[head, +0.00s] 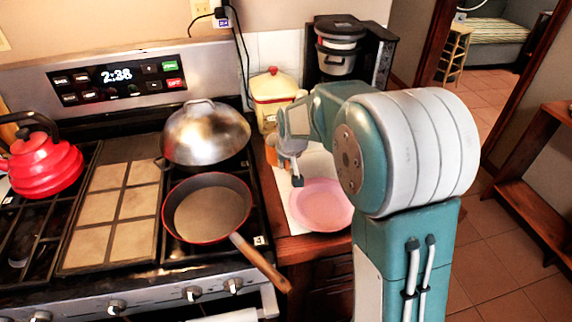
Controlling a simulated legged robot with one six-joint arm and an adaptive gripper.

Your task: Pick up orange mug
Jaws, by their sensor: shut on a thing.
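My gripper (296,174) is over the narrow counter to the right of the stove, pointing down. Its dark fingertip shows just above the pink plate's left side. A small patch of the orange mug (271,154) shows at the left of the gripper, next to the stove's edge. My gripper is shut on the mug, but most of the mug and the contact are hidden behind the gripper. I cannot tell whether the mug is touching the counter.
A pink plate (321,205) lies on the counter near its front edge. A cream canister with a red lid (272,92) and a black coffee maker (345,50) stand behind. On the stove are a frying pan (207,208), a domed lid (205,135) and a red kettle (42,163).

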